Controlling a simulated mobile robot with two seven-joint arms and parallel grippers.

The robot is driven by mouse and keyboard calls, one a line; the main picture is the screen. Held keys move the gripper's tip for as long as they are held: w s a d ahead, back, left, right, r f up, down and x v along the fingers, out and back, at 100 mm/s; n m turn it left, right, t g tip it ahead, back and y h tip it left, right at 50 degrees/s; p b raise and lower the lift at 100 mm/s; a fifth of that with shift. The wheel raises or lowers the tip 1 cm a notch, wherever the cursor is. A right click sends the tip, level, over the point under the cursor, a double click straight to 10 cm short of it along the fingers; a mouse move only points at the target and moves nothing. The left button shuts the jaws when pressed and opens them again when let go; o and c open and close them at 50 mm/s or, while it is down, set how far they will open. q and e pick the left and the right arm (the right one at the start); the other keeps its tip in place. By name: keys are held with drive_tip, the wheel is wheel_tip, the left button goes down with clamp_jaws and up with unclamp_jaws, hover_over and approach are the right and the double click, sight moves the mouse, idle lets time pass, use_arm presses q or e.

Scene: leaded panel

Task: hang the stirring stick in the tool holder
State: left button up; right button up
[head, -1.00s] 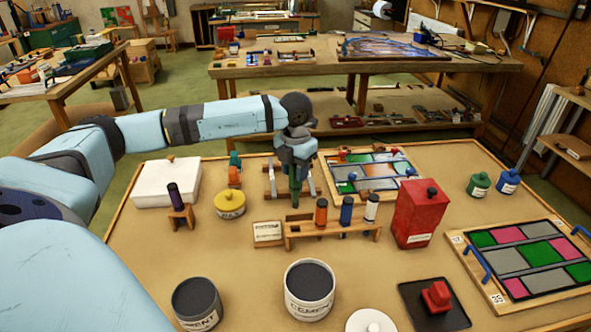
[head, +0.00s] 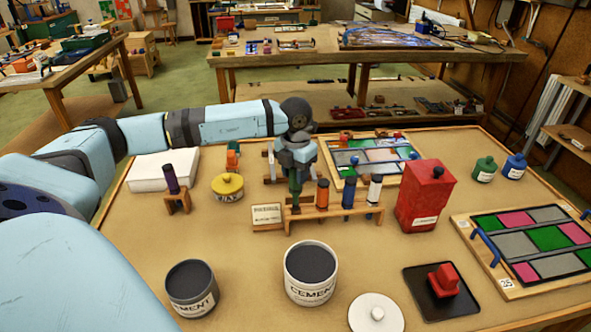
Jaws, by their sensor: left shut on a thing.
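My left gripper (head: 296,172) is shut on a green-handled tool (head: 295,186), seemingly the stirring stick, which points down. It is over the left part of the wooden tool holder (head: 300,224). The tool's lower end meets the holder in the picture; I cannot tell whether it is in a slot or just behind or above it. An orange-handled tool (head: 322,193), a blue one (head: 348,194) and a white one (head: 375,189) stand upright in the holder, right of my gripper. My right gripper is not in view.
A label block (head: 267,215) adjoins the holder's left end. A red canister (head: 425,196) stands to its right, and an open cement pot (head: 310,273) in front.

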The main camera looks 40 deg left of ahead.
sight(295, 190)
use_arm(q)
wheel_tip(295, 190, down, 4)
drive_tip(key=shift+r+b, duration=0.25)
drive_tip(key=shift+b, duration=0.75)
drive_tip(key=shift+f+b, duration=0.75)
drive_tip(key=shift+f, duration=0.45)
drive_tip(key=o, duration=1)
wheel_tip(295, 190, up, 13)
drive_tip(key=shift+f, duration=0.1)
drive_tip(key=shift+r+b, duration=0.3)
drive_tip(key=shift+r, duration=0.25)
